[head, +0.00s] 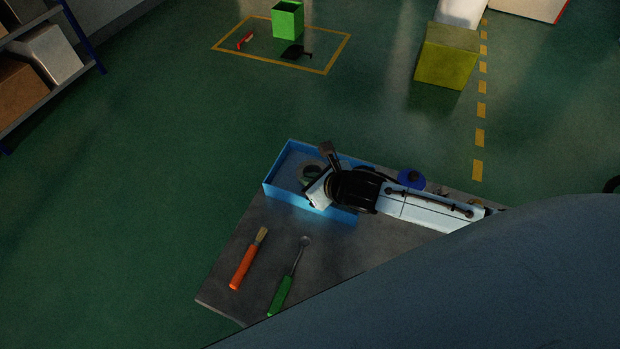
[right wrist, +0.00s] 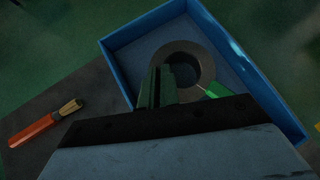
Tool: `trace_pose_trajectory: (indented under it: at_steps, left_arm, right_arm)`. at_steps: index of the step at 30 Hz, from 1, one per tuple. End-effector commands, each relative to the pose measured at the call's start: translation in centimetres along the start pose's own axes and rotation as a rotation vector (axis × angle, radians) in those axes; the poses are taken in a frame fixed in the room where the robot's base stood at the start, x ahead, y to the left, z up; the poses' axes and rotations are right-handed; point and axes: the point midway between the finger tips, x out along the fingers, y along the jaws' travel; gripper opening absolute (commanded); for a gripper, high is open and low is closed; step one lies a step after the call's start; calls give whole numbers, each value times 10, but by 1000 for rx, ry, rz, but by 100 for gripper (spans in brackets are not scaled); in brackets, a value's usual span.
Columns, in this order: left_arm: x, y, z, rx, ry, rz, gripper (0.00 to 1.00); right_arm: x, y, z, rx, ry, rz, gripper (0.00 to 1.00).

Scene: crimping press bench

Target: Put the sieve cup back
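A grey-brown ring-shaped thing with a dark round middle, which looks like the sieve cup (head: 307,169), is inside the blue tray (head: 285,199). The right wrist view shows the same ring (right wrist: 186,47) near the middle of the tray (right wrist: 115,59). My right gripper (head: 313,188) is over the tray and hides part of it. In the right wrist view its fingers (right wrist: 157,84) are close together and overlap the ring's near left edge; whether they hold it is unclear. A small green piece (right wrist: 217,90) shows beside the ring, mostly hidden. My left gripper is out of view.
An orange-handled brush (head: 247,261) and a green-handled tool (head: 289,277) lie on the grey bench (head: 225,296) in front of the tray. A blue round thing (head: 411,178) is behind my right arm. A green box (head: 288,20) stands on the floor inside a yellow outline.

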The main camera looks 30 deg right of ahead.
Motion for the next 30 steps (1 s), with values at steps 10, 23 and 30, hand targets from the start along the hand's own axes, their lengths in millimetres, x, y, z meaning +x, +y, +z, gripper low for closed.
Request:
trace_pose_trajectory:
  at_steps: [10, 23, 30]
  left_arm:
    - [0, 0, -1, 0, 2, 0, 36]
    - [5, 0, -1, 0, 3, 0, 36]
    - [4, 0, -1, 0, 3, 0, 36]
  right_arm:
    - [0, 0, 0, 0, -1, 0, 0]
    - [6, 1, -7, 0, -1, 0, 0]
    - [6, 1, -7, 0, 0, 0, 29]
